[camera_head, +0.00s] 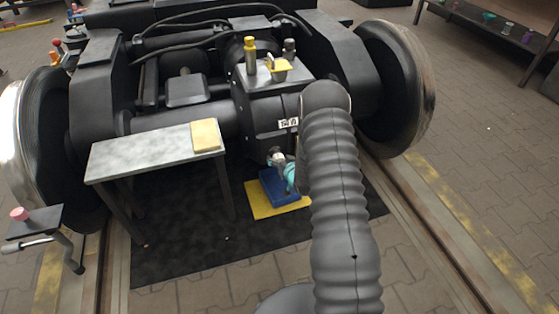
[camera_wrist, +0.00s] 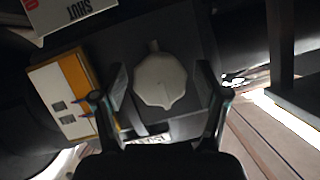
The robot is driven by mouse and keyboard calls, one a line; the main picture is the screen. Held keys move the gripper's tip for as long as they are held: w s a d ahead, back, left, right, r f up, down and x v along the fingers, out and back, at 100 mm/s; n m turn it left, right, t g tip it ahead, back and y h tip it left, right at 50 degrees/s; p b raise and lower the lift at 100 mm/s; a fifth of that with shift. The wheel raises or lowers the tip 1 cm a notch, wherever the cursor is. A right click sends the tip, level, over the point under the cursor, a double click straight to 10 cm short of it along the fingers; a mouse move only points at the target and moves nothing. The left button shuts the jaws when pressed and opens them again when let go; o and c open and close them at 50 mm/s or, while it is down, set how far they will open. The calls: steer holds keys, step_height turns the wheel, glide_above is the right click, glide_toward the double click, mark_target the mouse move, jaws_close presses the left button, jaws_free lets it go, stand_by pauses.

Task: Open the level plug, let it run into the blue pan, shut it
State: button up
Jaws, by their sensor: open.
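The level plug (camera_wrist: 160,80) is a pale, many-sided knob on a dark housing in the wrist view, with a small tab at its rim. My gripper (camera_wrist: 161,90) is open, with one finger on each side of the plug and a visible gap to both. In the head view the pale plug (camera_head: 278,158) shows low on the gearbox, and my gripper (camera_head: 289,173) is partly hidden by my arm. The blue pan (camera_head: 272,187) sits on the floor below, on a yellow mat (camera_head: 258,205); its right part is hidden.
A plate reading SHUT (camera_wrist: 75,10) and a white-and-orange panel (camera_wrist: 62,92) lie left of the plug. A small grey table (camera_head: 140,152) with a yellow pad (camera_head: 205,135) stands left of the gearbox. Wheels (camera_head: 400,90) flank the bogie. A partly hidden label (camera_wrist: 150,138) is below the plug.

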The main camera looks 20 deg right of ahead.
steer(key=c, duration=1.2)
steer(key=shift+o, duration=0.2)
